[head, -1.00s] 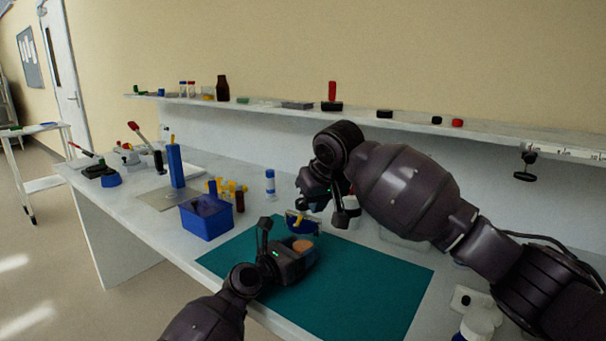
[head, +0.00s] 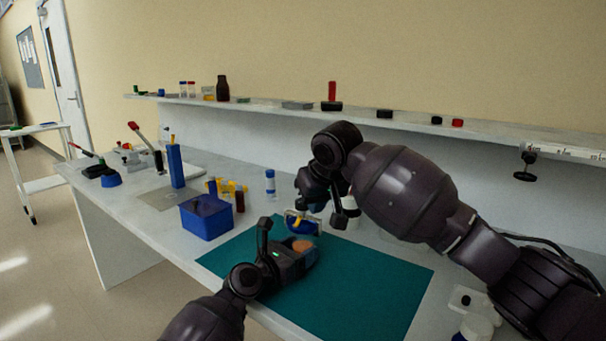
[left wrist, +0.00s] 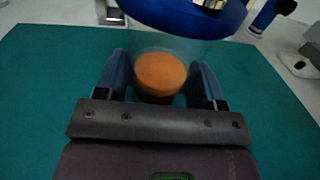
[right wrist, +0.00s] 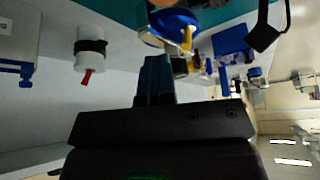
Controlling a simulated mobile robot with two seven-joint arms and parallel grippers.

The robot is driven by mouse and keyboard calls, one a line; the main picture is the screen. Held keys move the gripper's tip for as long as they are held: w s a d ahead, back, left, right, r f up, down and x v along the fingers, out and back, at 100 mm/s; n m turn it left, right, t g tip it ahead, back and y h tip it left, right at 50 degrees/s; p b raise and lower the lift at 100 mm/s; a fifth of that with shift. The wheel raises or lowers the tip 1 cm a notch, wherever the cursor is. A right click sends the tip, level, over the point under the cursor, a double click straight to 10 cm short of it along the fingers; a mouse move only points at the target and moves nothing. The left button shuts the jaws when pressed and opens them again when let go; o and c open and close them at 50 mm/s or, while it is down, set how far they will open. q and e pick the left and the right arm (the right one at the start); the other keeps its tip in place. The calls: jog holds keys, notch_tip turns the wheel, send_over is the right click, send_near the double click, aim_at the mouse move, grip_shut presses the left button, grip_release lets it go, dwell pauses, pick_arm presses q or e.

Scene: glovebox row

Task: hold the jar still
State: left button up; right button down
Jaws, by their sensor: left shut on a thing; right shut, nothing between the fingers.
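The clear jar with orange contents (left wrist: 160,75) is between the blue fingers of my left gripper (left wrist: 163,88), which is shut on it. Its broad blue top (left wrist: 185,15) faces away from that gripper, with a yellow or gold piece at it. In the head view the jar (head: 303,245) is just above the green mat, partly hidden by my left gripper (head: 298,255). My right gripper (head: 303,205) is shut and empty, close above the blue top. In the right wrist view its closed fingers (right wrist: 156,72) point towards the top (right wrist: 168,24); contact cannot be told.
The green mat (head: 370,285) has free room at its front right. A blue bin (head: 206,218), yellow-capped tubes (head: 228,187) and a blue-capped bottle (head: 270,184) stand behind and left of it. A long shelf (head: 270,104) runs along the back.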

jog(key=shift+s+a+f, duration=0.4)
jog(key=shift+a, duration=0.2)
jog(key=shift+s+a, duration=0.15)
jog(key=shift+a, duration=0.55)
jog(key=shift+s+f, duration=0.1)
jog(key=shift+s, duration=0.3)
notch_tip(320, 180, up, 7)
send_over(299, 220)
jog(key=s+d, duration=0.1)
jog(key=s, duration=0.1)
jog(key=shift+w+d+f, duration=0.1)
jog(key=shift+f, duration=0.05)
dwell(0.3)
jog(key=shift+w+d+f, duration=0.25)
jog(key=shift+d+f, duration=0.1)
jog(key=shift+f, duration=0.65)
jog(key=shift+w+d+f, duration=0.2)
jog(key=shift+d+f, duration=0.2)
jog(key=shift+f, duration=0.6)
jog(key=shift+w+d+f, duration=0.25)
jog(key=shift+d+f, duration=0.1)
jog(key=shift+f, duration=0.65)
